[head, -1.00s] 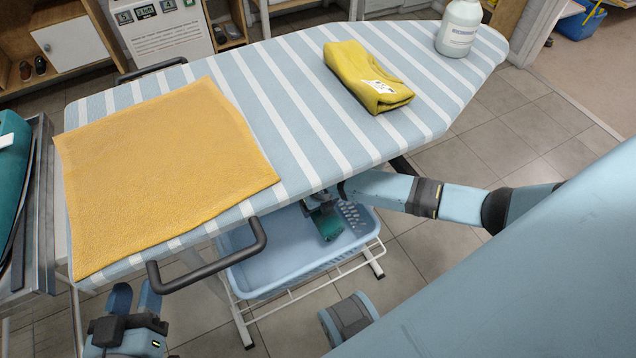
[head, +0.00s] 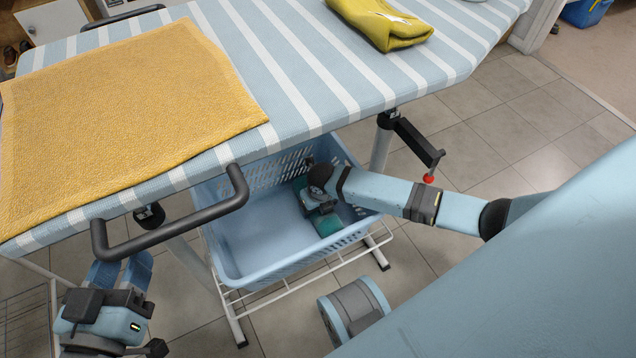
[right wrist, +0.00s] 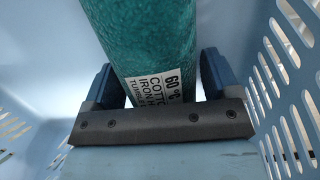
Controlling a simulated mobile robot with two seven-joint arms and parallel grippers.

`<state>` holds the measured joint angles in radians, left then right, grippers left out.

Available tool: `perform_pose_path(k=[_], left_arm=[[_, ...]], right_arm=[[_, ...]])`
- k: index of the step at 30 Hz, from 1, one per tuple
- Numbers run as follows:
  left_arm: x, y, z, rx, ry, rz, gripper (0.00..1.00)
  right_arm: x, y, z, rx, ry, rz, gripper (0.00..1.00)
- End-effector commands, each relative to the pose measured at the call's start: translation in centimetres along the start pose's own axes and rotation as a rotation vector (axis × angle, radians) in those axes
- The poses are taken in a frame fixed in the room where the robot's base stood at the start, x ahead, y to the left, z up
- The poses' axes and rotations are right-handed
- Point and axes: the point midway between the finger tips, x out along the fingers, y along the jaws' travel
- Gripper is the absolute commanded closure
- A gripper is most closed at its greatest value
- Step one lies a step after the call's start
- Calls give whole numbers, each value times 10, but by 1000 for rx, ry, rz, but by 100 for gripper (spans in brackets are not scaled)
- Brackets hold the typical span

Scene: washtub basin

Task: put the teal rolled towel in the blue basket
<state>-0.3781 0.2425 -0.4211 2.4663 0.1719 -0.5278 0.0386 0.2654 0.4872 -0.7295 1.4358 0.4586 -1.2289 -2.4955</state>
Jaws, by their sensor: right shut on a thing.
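The blue basket (head: 226,262) stands on a white wire rack under the ironing board. The teal rolled towel (head: 326,224) is inside the basket walls near its right end, partly hidden by my right gripper (head: 322,206). In the right wrist view the teal towel (right wrist: 150,40) with a white care label lies between the two fingers of my right gripper (right wrist: 155,85), which is shut on it. Basket walls with slots show on both sides there. Whether the towel touches the basket floor I cannot tell. My left gripper (head: 120,272) is at the lower left, fingers up, empty and away from the basket.
The striped ironing board (head: 290,60) overhangs the back of the basket. It carries an orange cloth (head: 120,120) and a folded yellow towel (head: 380,22).

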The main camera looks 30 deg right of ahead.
Motion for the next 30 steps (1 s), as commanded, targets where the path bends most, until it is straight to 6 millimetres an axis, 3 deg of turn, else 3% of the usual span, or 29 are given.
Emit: perform_pose_path(k=[12,13,15,23,30], left_arm=[[0,0,0,7,-3,1,57],[0,0,0,7,-3,1,57],[0,0,0,7,-3,1,57],[0,0,0,7,-3,1,57],[-2,6,-14,-49,-23,6,57]], right_arm=[[4,0,0,0,-1,0,46],[4,0,0,0,-1,0,11],[4,0,0,0,-1,0,0],[1,0,0,0,-1,0,0],[-40,-1,1,-2,-3,-2,0]])
